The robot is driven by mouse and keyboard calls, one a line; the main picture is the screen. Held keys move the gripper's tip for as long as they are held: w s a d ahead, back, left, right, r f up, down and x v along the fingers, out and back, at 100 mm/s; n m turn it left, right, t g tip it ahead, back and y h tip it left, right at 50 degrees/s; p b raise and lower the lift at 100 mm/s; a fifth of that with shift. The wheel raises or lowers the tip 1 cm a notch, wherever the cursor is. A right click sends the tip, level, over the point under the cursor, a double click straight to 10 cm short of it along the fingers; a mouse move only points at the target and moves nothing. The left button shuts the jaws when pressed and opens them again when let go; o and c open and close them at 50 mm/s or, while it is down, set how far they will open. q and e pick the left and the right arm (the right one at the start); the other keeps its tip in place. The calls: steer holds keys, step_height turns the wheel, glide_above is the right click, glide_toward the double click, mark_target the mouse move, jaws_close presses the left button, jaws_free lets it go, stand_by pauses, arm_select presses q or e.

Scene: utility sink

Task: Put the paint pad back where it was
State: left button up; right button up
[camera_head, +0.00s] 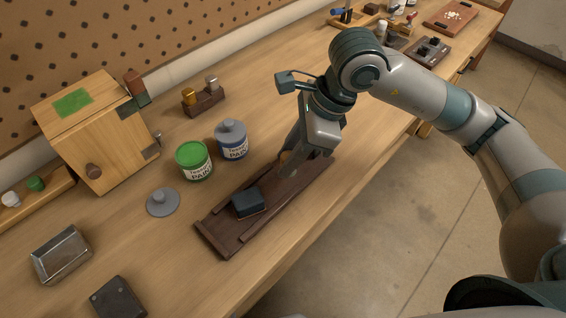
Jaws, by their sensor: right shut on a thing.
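A dark blue-grey block (249,202) with a thin tan lower edge lies on the long dark wooden tray (222,238), toward its near left end. It looks like a pad, but I cannot tell if it is the paint pad. My right gripper (287,170) points down over the far half of the same tray, up and to the right of the block and apart from it. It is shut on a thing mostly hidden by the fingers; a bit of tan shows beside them. My left gripper is out of view.
A green paint can (194,161) and a blue-grey paint can (231,141) stand left of my gripper. A grey lid (163,203), a metal tin (61,255) and a dark box (118,298) lie nearer left. A wooden cabinet (95,130) stands behind. The bench's front edge is close to the tray.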

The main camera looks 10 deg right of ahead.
steer(key=shift+w+a+f, duration=0.4)
steer(key=shift+a, duration=0.1)
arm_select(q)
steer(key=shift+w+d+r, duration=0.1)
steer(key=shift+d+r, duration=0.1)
arm_select(e)
steer(key=shift+f+p, duration=0.35)
steer(key=shift+f, duration=0.25)
step_height(320, 180, down, 2)
steer(key=shift+p, duration=0.3)
steer(key=shift+f, duration=0.4)
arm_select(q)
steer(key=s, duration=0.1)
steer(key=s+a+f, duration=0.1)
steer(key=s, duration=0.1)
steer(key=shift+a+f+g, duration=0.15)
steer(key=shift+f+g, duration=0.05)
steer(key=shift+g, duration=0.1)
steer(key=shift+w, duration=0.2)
arm_select(e)
steer(key=shift+f, duration=0.1)
